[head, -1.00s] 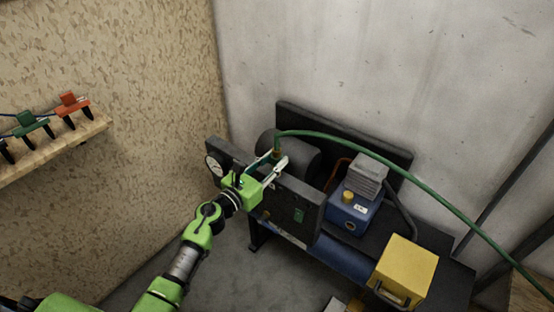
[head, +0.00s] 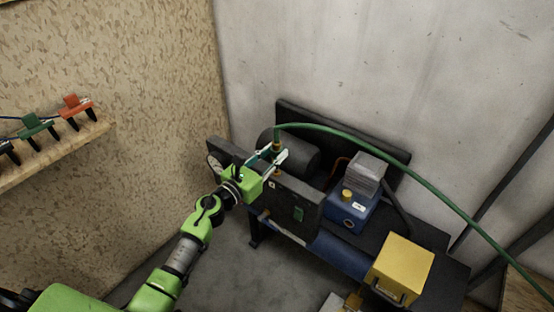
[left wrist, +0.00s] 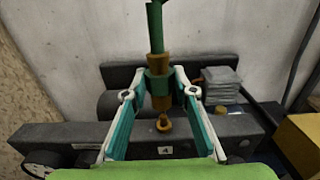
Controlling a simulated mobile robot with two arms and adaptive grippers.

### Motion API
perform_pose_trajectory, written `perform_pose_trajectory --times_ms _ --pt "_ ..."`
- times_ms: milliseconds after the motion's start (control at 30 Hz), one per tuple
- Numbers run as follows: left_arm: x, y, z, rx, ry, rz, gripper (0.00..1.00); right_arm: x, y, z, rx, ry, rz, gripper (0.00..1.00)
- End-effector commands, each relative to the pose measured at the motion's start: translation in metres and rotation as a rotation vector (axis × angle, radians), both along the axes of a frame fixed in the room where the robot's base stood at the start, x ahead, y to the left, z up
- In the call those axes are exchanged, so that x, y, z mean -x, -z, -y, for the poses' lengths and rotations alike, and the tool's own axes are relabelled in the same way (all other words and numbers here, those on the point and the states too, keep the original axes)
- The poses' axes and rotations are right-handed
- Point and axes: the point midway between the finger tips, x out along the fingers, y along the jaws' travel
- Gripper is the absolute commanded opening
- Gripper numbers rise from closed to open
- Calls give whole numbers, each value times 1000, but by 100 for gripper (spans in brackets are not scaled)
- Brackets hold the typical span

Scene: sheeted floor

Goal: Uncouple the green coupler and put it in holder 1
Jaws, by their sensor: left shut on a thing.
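The green coupler (left wrist: 159,77), with a green band between brass ends, hangs upright on the green hose (left wrist: 155,25). My left gripper (head: 278,156) is shut on the coupler, with one finger on each side of it. In the left wrist view a brass fitting (left wrist: 163,123) stands below the coupler on the dark panel, above a label "4". The coupler appears to be off this fitting, but the gap is small. My right gripper is out of view.
A green piece (head: 35,124) and an orange piece (head: 74,104) sit on the shelf. The dark bench carries a blue unit (head: 350,206) and a yellow box (head: 403,263). The green hose arcs to the right across the bench. Open floor lies between shelf and bench.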

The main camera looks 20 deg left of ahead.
Motion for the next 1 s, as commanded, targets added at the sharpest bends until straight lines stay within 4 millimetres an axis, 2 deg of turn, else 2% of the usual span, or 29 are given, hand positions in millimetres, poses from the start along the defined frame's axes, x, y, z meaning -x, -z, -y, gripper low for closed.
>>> perform_pose_trajectory --times_ms 100,567,1000 --pt "0 -6 0 0 0 1 0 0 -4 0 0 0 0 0" --pt "0 -8 0 0 0 1 0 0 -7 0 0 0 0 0" --pt "0 -35 0 -1 -1 1 0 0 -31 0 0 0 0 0"
